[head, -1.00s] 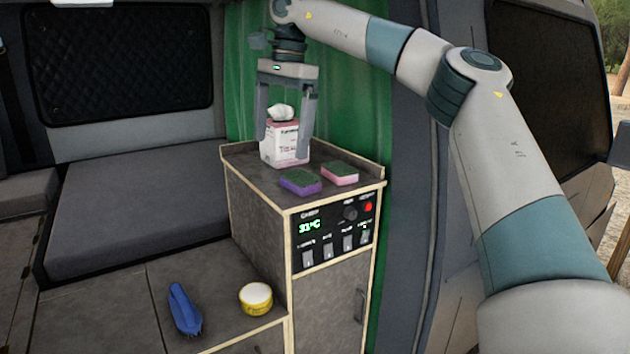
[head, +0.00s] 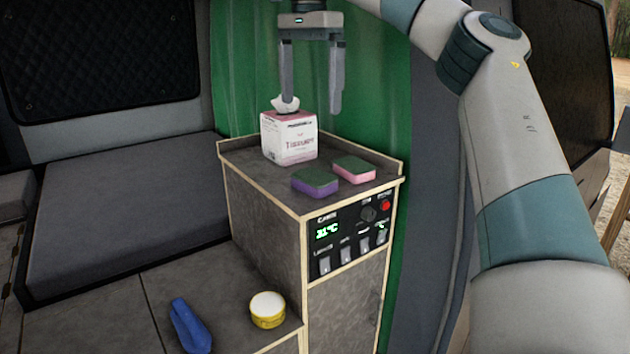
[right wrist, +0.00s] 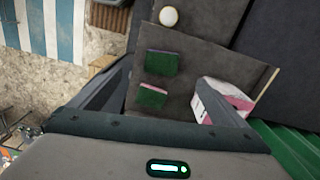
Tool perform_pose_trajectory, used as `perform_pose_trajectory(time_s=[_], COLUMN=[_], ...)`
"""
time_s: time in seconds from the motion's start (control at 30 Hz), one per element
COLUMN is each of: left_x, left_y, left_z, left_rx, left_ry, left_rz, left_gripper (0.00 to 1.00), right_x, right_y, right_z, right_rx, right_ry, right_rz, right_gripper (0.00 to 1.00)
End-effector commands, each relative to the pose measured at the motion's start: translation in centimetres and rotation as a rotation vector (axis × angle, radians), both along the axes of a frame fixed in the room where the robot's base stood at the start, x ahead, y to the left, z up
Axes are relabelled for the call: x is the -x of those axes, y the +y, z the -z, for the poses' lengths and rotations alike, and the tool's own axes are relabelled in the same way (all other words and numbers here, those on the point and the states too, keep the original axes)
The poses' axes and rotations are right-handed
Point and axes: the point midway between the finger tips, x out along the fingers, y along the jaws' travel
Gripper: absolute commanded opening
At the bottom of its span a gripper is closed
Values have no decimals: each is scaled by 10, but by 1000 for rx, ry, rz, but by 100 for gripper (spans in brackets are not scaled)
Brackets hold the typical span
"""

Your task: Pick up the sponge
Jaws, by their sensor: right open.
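Two sponges lie side by side on top of the grey cabinet (head: 260,190). One is purple with a dark green top, the purple sponge (head: 315,182); the other is pink with a dark green top, the pink sponge (head: 354,170). In the right wrist view the purple sponge (right wrist: 161,63) is above and the pink sponge (right wrist: 151,97) below. My right gripper (head: 310,110) is open and empty, pointing down, above the cabinet top near the tissue box (head: 290,138), higher than the sponges and apart from them. My left gripper is not in view.
The tissue box stands at the back of the cabinet top, behind the sponges. A raised rim runs along the cabinet's back. A yellow tin (head: 267,310) and a blue brush (head: 189,326) lie on the lower surface. A green curtain (head: 380,110) hangs behind.

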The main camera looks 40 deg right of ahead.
Motion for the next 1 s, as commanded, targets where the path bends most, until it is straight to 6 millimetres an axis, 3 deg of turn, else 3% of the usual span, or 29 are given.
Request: perform_pose_trajectory(time_s=[0.3,0.7,1.0], left_x=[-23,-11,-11], left_y=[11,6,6], left_z=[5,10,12], left_rx=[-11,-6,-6], left_ry=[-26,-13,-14], left_rz=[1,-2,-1], left_gripper=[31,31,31], right_x=[0,0,0], right_y=[-1,0,0], right_z=[35,92,119], right_rx=[-3,-2,-1], right_ry=[3,4,1], right_rz=[-1,-2,-1], right_gripper=[96,96,96])
